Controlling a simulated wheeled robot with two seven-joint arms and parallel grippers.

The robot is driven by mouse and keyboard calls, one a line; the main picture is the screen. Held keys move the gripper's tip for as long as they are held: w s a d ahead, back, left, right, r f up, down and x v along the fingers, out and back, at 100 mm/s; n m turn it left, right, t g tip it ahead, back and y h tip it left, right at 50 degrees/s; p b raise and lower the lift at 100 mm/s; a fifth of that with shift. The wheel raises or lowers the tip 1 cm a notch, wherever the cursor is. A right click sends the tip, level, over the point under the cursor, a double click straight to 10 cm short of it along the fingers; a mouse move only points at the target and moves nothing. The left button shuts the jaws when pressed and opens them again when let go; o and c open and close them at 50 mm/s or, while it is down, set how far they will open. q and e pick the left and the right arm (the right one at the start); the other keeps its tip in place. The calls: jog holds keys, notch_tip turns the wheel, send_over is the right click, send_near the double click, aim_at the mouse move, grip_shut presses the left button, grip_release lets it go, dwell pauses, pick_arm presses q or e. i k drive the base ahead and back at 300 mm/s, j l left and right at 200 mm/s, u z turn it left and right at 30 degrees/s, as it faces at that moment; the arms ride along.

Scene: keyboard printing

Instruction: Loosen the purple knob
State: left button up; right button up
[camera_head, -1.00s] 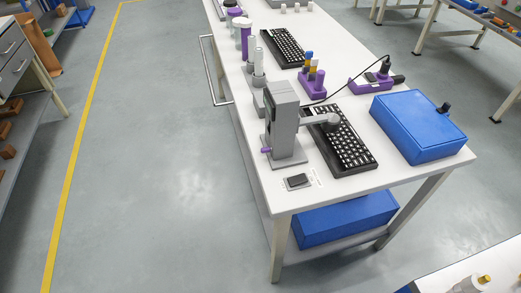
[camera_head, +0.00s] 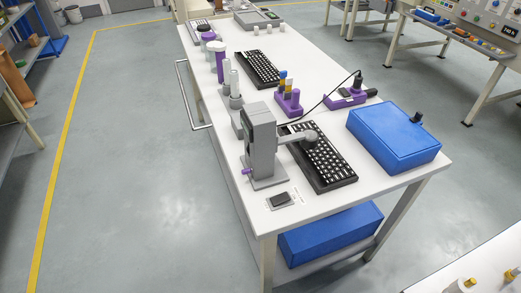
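A small purple knob (camera_head: 247,171) sticks out on the left side at the foot of a grey stand device (camera_head: 262,140). The device stands upright near the front left edge of the white table (camera_head: 316,203). Its grey arm reaches right over a black keyboard with white keys (camera_head: 328,162). Neither of my grippers shows in the head view.
A blue case (camera_head: 393,138) lies on the table's right side, and a blue box (camera_head: 330,232) is on the shelf below. A small black item (camera_head: 280,199) lies at the front corner. A second keyboard (camera_head: 257,68), purple holder (camera_head: 289,103) and grey-white cylinders stand farther back. Floor left is clear.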

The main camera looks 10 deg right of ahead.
aim_at(249, 170)
jog(key=i+j, duration=0.2)
jog(key=j, duration=0.35)
jog(key=i+j, duration=0.15)
jog(key=j, duration=0.4)
jog(key=i+j, duration=0.2)
jog(key=j, duration=0.35)
jog(key=i+j, duration=0.15)
jog(key=j, duration=0.45)
jog(key=i+j, duration=0.2)
jog(key=j, duration=0.35)
jog(key=i+j, duration=0.15)
jog(key=j, duration=0.4)
jog(key=i+j, duration=0.2)
jog(key=j, duration=0.35)
jog(key=i+j, duration=0.15)
jog(key=j, duration=0.4)
jog(key=z, duration=2)
